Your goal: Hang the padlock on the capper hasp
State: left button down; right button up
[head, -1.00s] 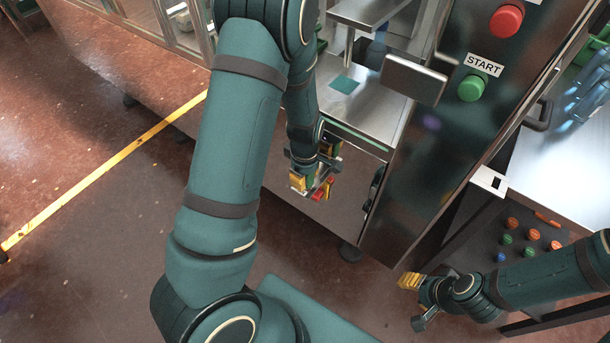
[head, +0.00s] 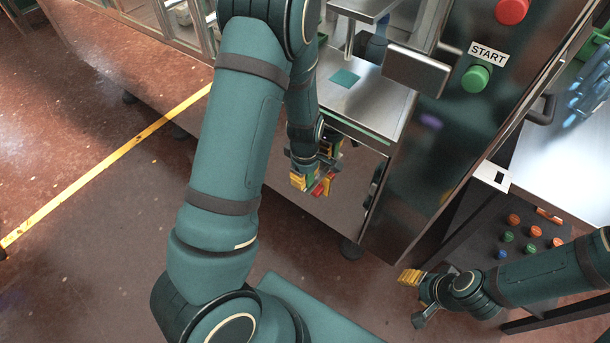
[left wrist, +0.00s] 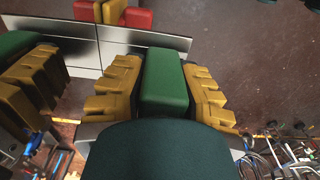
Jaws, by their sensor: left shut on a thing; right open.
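My left gripper (head: 317,172) is shut on a green block, which I take to be the padlock (left wrist: 165,80). In the left wrist view the block sits between the yellow finger pads. Its shackle is not visible there. In the head view the gripper is low at the capper's steel front, and the arm and fingers mostly hide the padlock. Red and yellow pieces (left wrist: 113,12) show at the wrist view's top edge, probably at the hasp. The hasp itself is not clearly visible. My right gripper (head: 413,297) is open and empty at lower right.
The capper's steel front mirrors the gripper at the wrist view's left. A dark panel with a green START button (head: 476,78) rises right of the left gripper. A side table (head: 570,160) and coloured buttons (head: 530,237) lie near the right arm. Floor is clear at left.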

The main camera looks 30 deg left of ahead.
pick_arm(q)
jog(key=shift+f, duration=0.25)
dwell(0.5)
jog(key=c, duration=0.7)
grip_release()
notch_tip(320, 180, up, 12)
jog(key=s+d+f+m+h, duration=0.1)
jog(key=s+d+f+m, duration=0.2)
jog(key=d+f+m, duration=0.2)
jog(key=s+d+f+m+t+h, duration=0.1)
jog(key=s+d+f+m, duration=0.3)
jog(key=d+f+m, duration=0.1)
jog(key=s+d+f+m+h, duration=0.2)
jog(key=s+d+f+m, duration=0.1)
jog(key=d+f+m, duration=0.2)
jog(key=shift+s+d+f+t, duration=0.1)
jog(key=shift+d+f+t, duration=0.05)
jog(key=shift+d+f, duration=0.4)
jog(key=shift+s+d+f+t, duration=0.15)
jog(key=shift+d+f, duration=0.2)
jog(key=shift+d, duration=0.35)
